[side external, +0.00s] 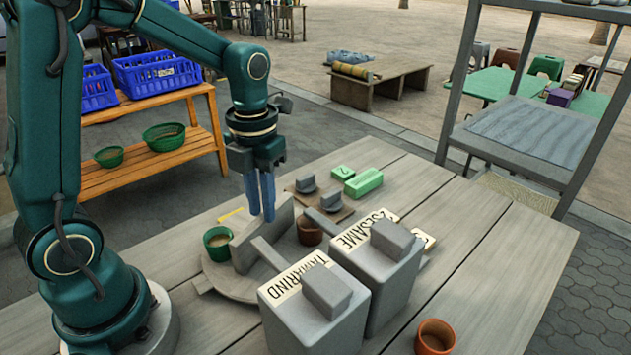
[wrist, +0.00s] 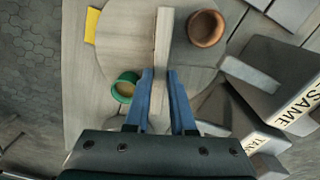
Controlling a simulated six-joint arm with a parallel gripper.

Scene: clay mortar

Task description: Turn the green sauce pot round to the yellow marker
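A round grey turntable (side external: 229,279) lies on the table, with an upright board (side external: 248,245) across its middle. The green sauce pot (side external: 217,243) stands on the turntable at the left of the board; it also shows in the wrist view (wrist: 126,86). The yellow marker (side external: 231,214) lies beyond the turntable's rim, and in the wrist view (wrist: 92,25) it is at upper left. My gripper (side external: 262,218) points down at the board's top edge. In the wrist view its blue fingers (wrist: 160,73) stand apart on either side of the board; whether they touch it is unclear.
A brown pot (side external: 310,231) stands on the board's other side. Grey boxes labelled TAMARIND (side external: 305,320) and SESAME (side external: 377,285) stand close at the right. An orange pot (side external: 435,337) is near the front. Green blocks (side external: 363,182) lie behind.

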